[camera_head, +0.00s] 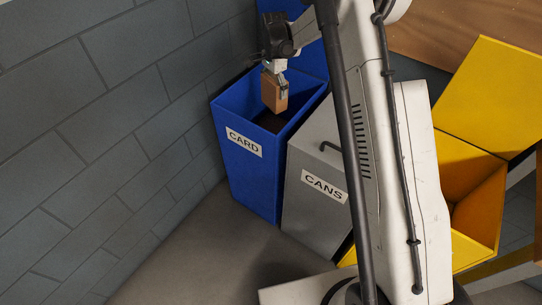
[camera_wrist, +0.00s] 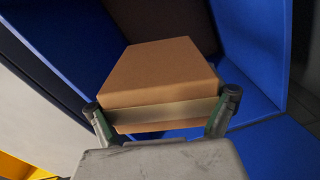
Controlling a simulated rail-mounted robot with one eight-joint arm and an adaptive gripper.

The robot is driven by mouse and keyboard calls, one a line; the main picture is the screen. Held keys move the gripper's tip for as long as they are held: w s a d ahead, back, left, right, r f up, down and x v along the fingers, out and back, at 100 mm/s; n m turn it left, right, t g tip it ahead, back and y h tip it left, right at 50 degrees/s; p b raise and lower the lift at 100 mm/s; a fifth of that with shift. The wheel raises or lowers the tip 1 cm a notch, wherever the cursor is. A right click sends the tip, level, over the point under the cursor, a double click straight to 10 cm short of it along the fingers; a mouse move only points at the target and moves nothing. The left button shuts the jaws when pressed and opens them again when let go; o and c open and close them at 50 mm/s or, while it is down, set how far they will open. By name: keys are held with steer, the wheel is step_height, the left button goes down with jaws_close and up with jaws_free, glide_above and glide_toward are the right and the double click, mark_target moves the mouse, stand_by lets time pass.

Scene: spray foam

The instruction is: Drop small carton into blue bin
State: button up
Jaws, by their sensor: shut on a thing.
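The small carton (camera_head: 273,92) is a brown cardboard box. My gripper (camera_head: 277,76) is shut on it and holds it over the open mouth of the blue bin. In the wrist view the carton (camera_wrist: 160,75) sits between the two fingers of my gripper (camera_wrist: 165,112). The blue bin (camera_head: 250,175) carries a "CARD" label and its lid is raised at the back. Its blue walls (camera_wrist: 250,45) surround the carton in the wrist view, with a dark interior beyond. Whether the carton's lower end is below the rim is hard to tell.
A grey bin (camera_head: 318,190) labelled "CANS" stands right beside the blue bin, its lid closed. A yellow bin (camera_head: 475,200) with an open lid stands farther right, partly behind my arm. A grey block wall (camera_head: 110,120) runs along the left. The floor in front is clear.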

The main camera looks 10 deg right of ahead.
steer(key=o, duration=1)
steer(key=shift+c, duration=0.2)
step_height(320, 180, up, 12)
steer(key=shift+r, duration=0.1)
